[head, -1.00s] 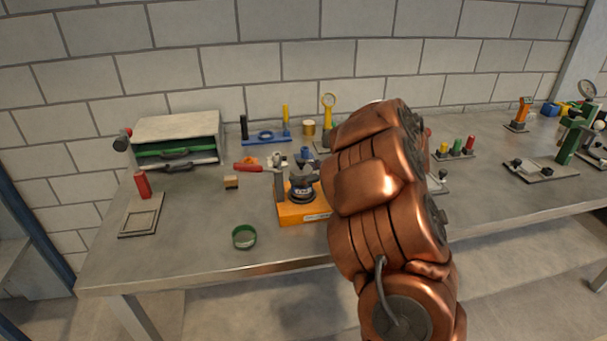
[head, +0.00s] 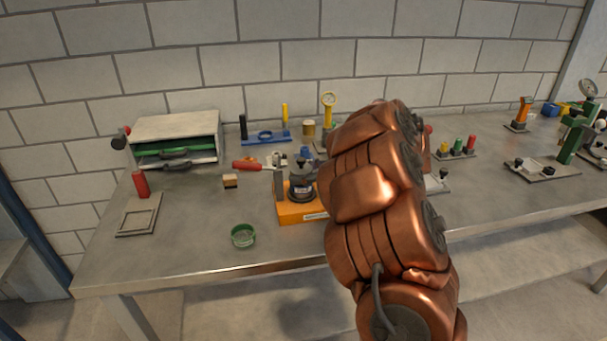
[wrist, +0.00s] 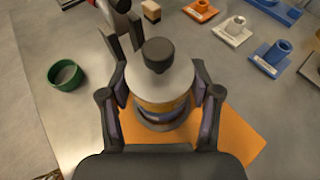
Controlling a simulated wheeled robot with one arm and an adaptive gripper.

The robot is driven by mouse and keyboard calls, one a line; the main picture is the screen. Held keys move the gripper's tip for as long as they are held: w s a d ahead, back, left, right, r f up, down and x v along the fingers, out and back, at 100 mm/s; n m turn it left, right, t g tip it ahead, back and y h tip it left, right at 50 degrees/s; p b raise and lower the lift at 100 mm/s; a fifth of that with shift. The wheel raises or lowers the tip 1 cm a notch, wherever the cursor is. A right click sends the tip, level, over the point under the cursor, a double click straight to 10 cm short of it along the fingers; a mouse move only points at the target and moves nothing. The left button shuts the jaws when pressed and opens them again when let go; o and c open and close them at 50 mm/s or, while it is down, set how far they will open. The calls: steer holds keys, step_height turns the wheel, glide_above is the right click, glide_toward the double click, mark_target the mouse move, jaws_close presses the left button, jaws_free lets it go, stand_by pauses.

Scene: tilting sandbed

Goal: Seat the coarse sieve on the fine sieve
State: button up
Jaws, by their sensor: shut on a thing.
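In the wrist view, my gripper (wrist: 162,112) is shut around the sides of a round cylinder (wrist: 160,104) with a yellow-brown band, a grey top and a black knob. It stands over an orange base (wrist: 230,140), above a darker round part; I cannot tell whether they touch. Which part is the coarse or the fine sieve is not clear. In the head view, the grey-topped cylinder (head: 302,188) shows on the orange base (head: 293,213), and my arm hides most of my gripper.
A small block (head: 230,181), a square frame (head: 138,221) and a drawer unit (head: 177,139) are further left.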

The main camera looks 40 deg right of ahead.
steer(key=shift+s+f, duration=0.1)
steer(key=shift+f, duration=0.15)
steer(key=o, duration=1.2)
steer(key=shift+f, duration=0.1)
steer(key=v, duration=1.2)
steer(key=shift+r, duration=0.35)
